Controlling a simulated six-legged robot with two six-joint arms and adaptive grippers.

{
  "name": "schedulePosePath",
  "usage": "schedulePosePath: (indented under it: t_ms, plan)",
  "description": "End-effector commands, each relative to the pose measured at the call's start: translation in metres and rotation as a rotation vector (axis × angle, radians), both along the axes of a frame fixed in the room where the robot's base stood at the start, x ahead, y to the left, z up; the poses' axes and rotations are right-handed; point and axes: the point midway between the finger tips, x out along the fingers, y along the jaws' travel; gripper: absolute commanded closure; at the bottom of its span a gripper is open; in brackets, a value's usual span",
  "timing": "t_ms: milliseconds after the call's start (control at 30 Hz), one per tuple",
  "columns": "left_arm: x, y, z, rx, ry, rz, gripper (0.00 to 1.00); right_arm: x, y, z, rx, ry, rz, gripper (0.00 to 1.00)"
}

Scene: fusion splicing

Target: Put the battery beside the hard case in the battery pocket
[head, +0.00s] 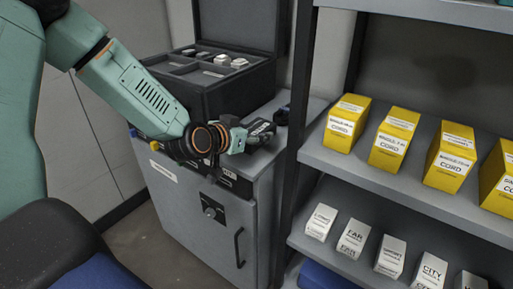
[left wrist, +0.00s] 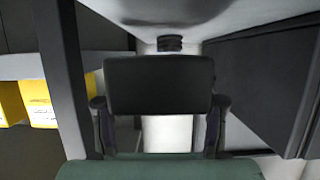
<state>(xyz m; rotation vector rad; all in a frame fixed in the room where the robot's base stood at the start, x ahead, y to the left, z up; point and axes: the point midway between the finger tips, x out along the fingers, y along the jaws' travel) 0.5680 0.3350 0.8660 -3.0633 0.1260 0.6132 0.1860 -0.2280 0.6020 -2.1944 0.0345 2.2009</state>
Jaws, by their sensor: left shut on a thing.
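The black battery (head: 262,128) with a pale label is between the fingers of my left gripper (head: 247,137), just right of the hard case, over the grey cabinet top. In the left wrist view my left gripper (left wrist: 160,115) is shut on the battery (left wrist: 160,84), a dark block with a finger on each side. Whether it touches the cabinet top I cannot tell. The black hard case (head: 245,90) stands open, its lid (head: 238,22) raised at the back. Several compartments show inside, some with small white items; I cannot tell which is the battery pocket. My right gripper is out of view.
The grey cabinet (head: 185,215) carries the case. A small dark object (head: 282,116) lies at its back right. Right of a dark post (head: 297,110) stands a shelf rack (head: 330,165) with yellow CORD boxes (head: 392,138) and small white boxes (head: 352,238).

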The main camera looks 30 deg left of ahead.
Motion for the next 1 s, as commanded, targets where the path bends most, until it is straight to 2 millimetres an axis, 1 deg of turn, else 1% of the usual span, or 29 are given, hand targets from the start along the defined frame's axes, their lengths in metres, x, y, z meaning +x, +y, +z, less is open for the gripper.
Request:
schedulePosePath:
  t_ms: [67, 133, 300, 367, 600, 767, 800, 1000]
  plan:
    - [0.001, 0.0, -0.004, 0.003, -0.003, -0.001, 0.92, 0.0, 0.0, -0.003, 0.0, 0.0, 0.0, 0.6]
    - [0.001, -0.001, -0.011, 0.003, -0.002, -0.002, 0.92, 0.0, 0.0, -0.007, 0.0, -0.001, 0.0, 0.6]
    - [0.001, -0.002, -0.035, 0.002, -0.001, -0.002, 0.92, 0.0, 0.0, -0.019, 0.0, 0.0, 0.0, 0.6]
    - [0.001, -0.003, -0.038, 0.003, -0.003, -0.002, 0.92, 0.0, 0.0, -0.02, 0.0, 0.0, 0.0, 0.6]
    - [0.002, -0.003, -0.036, 0.001, -0.004, -0.002, 0.92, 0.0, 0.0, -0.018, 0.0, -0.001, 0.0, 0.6]
    - [0.001, -0.003, -0.04, 0.001, -0.004, -0.002, 0.92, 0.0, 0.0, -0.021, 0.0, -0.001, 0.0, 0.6]
    - [0.001, -0.003, -0.041, 0.0, 0.0, -0.002, 0.37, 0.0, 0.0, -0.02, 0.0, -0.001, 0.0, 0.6]
    - [0.001, -0.003, -0.04, 0.0, -0.001, -0.002, 0.2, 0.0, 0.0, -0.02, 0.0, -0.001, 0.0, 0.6]
